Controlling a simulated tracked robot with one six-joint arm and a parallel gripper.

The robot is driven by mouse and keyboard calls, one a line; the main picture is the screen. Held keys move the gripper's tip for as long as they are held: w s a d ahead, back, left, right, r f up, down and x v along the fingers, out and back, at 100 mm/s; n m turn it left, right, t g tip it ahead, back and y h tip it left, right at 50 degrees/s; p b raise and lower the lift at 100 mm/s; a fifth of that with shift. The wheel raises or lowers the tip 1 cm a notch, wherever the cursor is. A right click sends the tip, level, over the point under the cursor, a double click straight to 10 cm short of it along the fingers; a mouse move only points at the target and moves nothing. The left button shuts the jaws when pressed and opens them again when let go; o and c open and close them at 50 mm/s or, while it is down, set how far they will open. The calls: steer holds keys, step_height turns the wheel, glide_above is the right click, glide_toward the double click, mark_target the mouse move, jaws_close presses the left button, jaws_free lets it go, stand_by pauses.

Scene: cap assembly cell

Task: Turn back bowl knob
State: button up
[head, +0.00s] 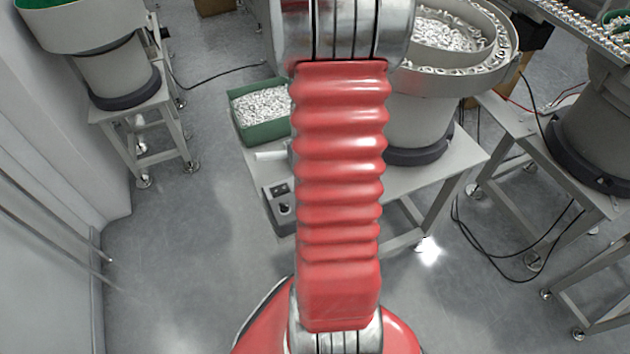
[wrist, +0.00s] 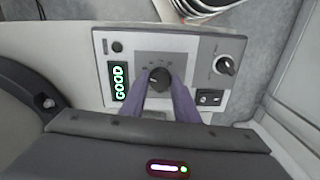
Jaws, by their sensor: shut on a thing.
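The knob (wrist: 159,78) is a round black dial with a pale pointer mark, in the middle of a grey control box (wrist: 218,109) in the wrist view. My gripper (wrist: 158,85) is shut on the knob, with one purple-grey finger on each side of it. In the head view, my arm hides the gripper and the knob. Part of a control box (head: 279,208) with a small black knob and switch shows left of my arm.
In the head view, a green bin of metal parts (head: 262,132) and a bowl feeder (head: 462,82) share the table. Open floor (head: 190,260) lies at left.

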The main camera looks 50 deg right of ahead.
steer(key=shift+w+d+r+n, duration=0.1)
steer(key=shift+w+n, duration=0.05)
steer(key=shift+n, duration=0.65)
steer(key=shift+w+d+n, duration=0.1)
steer(key=shift+n, duration=0.7)
steer(key=shift+a, duration=0.1)
steer(key=o, duration=1.1)
steer(key=shift+s, duration=0.15)
steer(key=shift+c, duration=0.2)
step_height(320, 180, up, 14)
steer(key=shift+f, duration=0.2)
